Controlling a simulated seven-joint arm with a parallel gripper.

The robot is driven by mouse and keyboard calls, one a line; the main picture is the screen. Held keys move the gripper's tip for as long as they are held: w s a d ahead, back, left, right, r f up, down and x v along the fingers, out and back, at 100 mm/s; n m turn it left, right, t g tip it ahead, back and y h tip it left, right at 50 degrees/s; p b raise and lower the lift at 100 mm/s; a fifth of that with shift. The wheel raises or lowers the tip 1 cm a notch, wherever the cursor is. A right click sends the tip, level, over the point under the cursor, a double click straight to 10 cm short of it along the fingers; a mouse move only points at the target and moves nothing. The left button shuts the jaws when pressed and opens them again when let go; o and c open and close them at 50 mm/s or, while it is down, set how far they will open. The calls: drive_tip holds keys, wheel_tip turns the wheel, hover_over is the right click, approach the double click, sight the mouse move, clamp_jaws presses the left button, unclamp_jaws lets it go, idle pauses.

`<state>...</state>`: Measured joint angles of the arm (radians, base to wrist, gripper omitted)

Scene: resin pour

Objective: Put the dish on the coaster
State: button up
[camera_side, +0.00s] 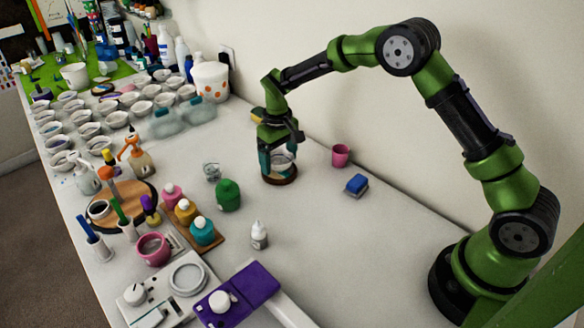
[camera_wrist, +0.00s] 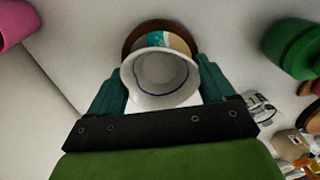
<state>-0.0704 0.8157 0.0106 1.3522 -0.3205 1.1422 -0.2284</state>
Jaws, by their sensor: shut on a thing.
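The dish (camera_wrist: 160,80) is a small white round bowl with a thin blue ring inside. It also shows in the side view (camera_side: 281,159), partly hidden by my gripper. The coaster (camera_wrist: 130,43) is a round disc with a dark brown rim and a tan and teal top. It shows under the dish in the side view (camera_side: 279,180). My gripper (camera_wrist: 158,85) points down with its teal fingers on both sides of the dish, shut on it. The dish is over or on the coaster; I cannot tell whether they touch.
A pink cup (camera_side: 341,155) and a blue sponge (camera_side: 356,184) lie right of my gripper. A green bottle (camera_side: 228,195) and a small glass jar (camera_side: 212,172) stand to the left. Several white bowls crowd the far left. The table front right is clear.

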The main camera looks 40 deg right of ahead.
drive_tip(key=shift+f, duration=0.25)
drive_tip(key=shift+f, duration=0.1)
drive_tip(key=o, duration=0.9)
